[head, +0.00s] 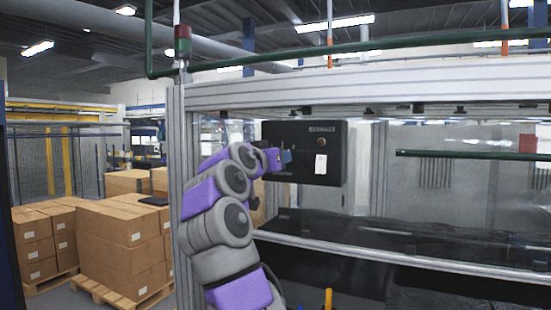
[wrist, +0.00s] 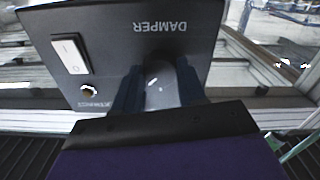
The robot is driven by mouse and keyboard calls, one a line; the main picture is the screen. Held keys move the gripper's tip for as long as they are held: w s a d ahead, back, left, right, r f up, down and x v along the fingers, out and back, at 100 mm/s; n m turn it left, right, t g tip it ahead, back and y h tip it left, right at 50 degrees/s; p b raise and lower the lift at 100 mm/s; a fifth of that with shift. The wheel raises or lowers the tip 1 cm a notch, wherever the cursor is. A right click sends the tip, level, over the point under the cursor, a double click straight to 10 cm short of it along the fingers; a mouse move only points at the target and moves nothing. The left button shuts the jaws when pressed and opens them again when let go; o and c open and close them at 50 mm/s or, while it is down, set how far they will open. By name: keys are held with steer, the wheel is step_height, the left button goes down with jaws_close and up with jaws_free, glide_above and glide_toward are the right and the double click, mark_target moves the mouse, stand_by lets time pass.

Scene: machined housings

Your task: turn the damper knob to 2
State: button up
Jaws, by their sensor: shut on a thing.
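The black control box (head: 306,140) hangs beyond the metal frame in the head view. In the wrist view its face appears upside down, with the word DAMPER (wrist: 160,27) printed above the rounded dark damper knob (wrist: 159,73). My gripper (wrist: 158,88) is shut on the knob, with one dark finger on each side of it. The head view shows my gripper (head: 279,159) at the left part of the box, where the arm hides the knob. I cannot read any number or tell the knob's setting.
A white rocker switch (wrist: 70,54) and a small brass fitting (wrist: 88,90) sit on the box left of the knob in the wrist view. A grey frame post (head: 178,130) stands close beside my arm. Stacked cartons (head: 118,250) are farther left.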

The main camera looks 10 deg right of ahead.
steer(key=shift+w+f+m, duration=0.1)
steer(key=shift+m, duration=0.8)
steer(key=o, duration=0.7)
steer(key=shift+o, duration=1.4)
steer(key=shift+w+a+f, duration=0.1)
steer(key=shift+w, duration=0.25)
steer(key=shift+o, duration=0.4)
steer(key=shift+s, duration=0.4)
steer(key=b+v, duration=0.4)
steer(key=v, duration=1.3)
steer(key=shift+a, duration=0.25)
steer(key=shift+w+b, duration=0.1)
steer(key=shift+b, duration=0.25)
